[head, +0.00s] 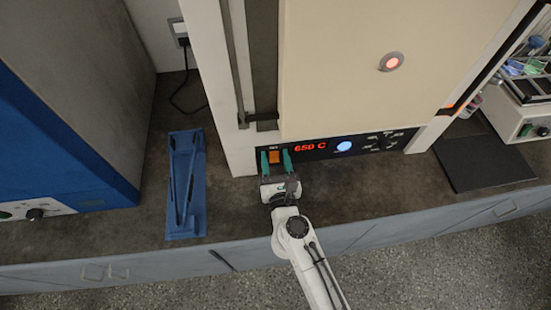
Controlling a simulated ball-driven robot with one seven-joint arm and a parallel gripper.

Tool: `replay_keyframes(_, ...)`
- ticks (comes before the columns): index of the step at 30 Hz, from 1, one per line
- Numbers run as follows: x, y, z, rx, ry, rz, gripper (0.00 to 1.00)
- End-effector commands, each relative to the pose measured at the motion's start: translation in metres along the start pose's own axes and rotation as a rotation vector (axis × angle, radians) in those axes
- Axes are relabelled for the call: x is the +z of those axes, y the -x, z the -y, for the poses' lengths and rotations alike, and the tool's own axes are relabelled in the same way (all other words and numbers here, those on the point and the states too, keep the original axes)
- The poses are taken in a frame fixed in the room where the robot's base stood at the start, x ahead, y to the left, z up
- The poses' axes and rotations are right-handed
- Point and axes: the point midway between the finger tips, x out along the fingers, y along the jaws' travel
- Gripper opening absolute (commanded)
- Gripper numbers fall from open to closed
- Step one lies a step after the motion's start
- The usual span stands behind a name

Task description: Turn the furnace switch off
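The furnace (345,70) stands on the bench with a pale door and a dark control panel (372,143) along its lower front. An orange rocker switch (274,157) sits at the left end of the panel, beside a red display reading 650 C (309,146). My gripper (274,158) is at the panel with its two green fingers apart, one on each side of the switch. I cannot tell whether the fingers touch the switch or the panel. Part of the panel below the switch is hidden by my gripper.
A blue holder with dark tongs (185,185) lies on the bench to the left. A blue and grey machine (60,130) stands farther left. A black mat (487,161) and a white device (525,125) are on the right. Bare bench (225,215) shows left of my arm.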

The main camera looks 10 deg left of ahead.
Motion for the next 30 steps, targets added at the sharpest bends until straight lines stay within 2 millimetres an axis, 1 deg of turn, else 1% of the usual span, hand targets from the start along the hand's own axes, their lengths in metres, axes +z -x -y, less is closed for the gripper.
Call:
replay_keyframes(1, 0.0000, 0.0001, 0.0000, 0.000, 0.000, 0.000, 0.44)
replay_keyframes(2, 0.0000, 0.0001, 0.0000, 0.000, 0.000, 0.000, 0.41)
replay_keyframes(12, 0.0001, 0.0002, 0.0000, 0.000, 0.000, 0.000, 0.08)
replay_keyframes(15, 0.0001, 0.0003, -0.0001, 0.000, 0.000, 0.000, 0.00)
replay_keyframes(22, -0.0048, 0.0003, 0.0000, 0.000, 0.001, 0.016, 0.00)
replay_keyframes(30, -0.0093, 0.0010, -0.0001, 0.000, 0.001, 0.084, 0.00)
